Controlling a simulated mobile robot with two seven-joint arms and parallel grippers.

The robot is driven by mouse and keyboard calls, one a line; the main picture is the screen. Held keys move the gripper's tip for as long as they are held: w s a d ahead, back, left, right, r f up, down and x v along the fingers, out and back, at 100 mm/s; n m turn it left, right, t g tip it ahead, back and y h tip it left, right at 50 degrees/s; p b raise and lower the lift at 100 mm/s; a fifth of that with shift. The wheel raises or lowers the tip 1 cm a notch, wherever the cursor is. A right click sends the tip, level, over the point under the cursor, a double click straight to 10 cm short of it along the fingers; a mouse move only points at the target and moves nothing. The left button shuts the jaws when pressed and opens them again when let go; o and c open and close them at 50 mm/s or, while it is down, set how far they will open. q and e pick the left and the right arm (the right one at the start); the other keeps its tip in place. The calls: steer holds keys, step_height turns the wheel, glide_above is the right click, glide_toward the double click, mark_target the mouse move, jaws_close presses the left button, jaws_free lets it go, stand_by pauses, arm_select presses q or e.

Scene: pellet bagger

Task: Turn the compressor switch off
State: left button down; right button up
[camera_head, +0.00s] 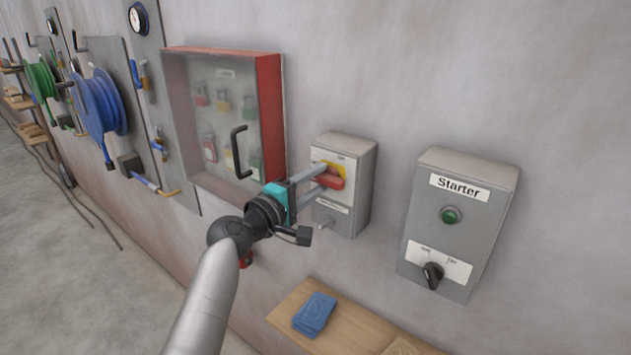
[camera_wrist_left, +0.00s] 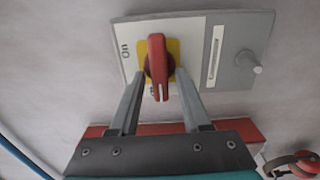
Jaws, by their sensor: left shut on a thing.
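A grey switch box (camera_head: 357,211) on the wall carries a red rotary handle (camera_head: 331,182) on a yellow plate (camera_head: 343,171). In the wrist view the red handle (camera_wrist_left: 157,62) lies lengthwise up and down the picture, not pointing at the "On" mark (camera_wrist_left: 126,50) on its left. Another mark below the plate is partly hidden. My left gripper (camera_head: 323,178) reaches it from the left, its fingers on either side of the handle and shut on it. My right gripper is not in view.
A "Starter" box (camera_head: 410,252) with a green button and black knob hangs to the right. A red-framed lockout cabinet (camera_head: 270,110) is close on the left. A wooden shelf (camera_head: 350,327) with blue cloths (camera_head: 314,314) is below. Hose reels (camera_head: 98,104) hang farther left.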

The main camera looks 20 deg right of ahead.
arm_select(q)
steer(key=c, duration=0.7)
jaws_free()
steer(key=shift+s+a, duration=0.3)
steer(key=b+v, duration=0.1)
steer(key=v, duration=1.3)
steer(key=shift+s+a, duration=0.1)
steer(key=shift+s, duration=0.05)
